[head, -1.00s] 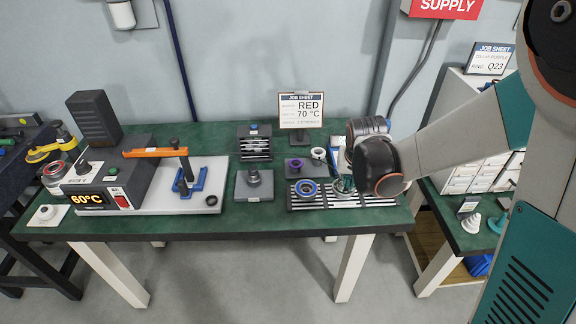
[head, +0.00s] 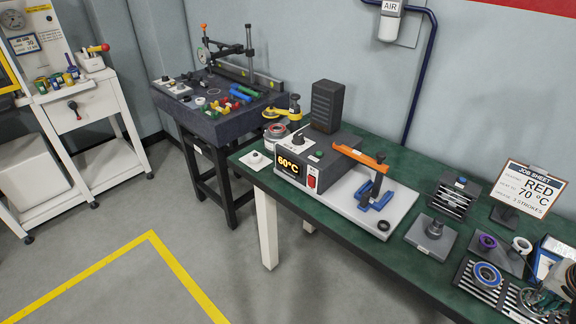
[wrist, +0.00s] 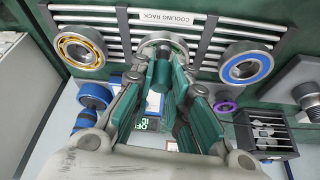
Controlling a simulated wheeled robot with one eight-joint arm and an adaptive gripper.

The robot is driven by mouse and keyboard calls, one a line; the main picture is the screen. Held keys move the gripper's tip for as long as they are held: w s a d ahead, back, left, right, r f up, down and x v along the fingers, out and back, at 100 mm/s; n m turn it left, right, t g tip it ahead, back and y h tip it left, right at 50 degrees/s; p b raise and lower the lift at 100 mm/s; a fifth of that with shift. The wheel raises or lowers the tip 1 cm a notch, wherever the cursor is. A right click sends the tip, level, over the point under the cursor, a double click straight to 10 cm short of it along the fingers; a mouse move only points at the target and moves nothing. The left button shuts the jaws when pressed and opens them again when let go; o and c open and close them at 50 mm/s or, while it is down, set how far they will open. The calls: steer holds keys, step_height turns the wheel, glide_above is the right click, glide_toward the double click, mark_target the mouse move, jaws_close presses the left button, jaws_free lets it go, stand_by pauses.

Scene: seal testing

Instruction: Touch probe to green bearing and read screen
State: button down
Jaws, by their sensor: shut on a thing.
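My gripper (wrist: 168,80) is in the wrist view, its teal fingers closed around a dark green cylindrical piece, which seems to be the probe (wrist: 162,74). The probe's tip is at the near rim of the middle bearing (wrist: 163,42) on the cooling rack; I cannot tell whether it touches. The fingers and probe cover part of that bearing, and its green colour is hard to see. A small dark screen (wrist: 151,126) with light characters lies below, partly hidden and upside down; I cannot read it surely. In the head view the gripper is at the lower right edge.
A blue bearing (wrist: 246,66) and a yellow-caged bearing (wrist: 80,47) flank the middle one on the rack (wrist: 124,27). A purple ring (wrist: 225,107) is near. The heater display (head: 290,166) reads 60°C. The job sheet (head: 529,190) reads RED, 70 °C.

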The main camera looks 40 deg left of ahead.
steer(key=shift+r, duration=0.15)
steer(key=shift+r+p, duration=1.85)
steer(key=shift+r, duration=0.55)
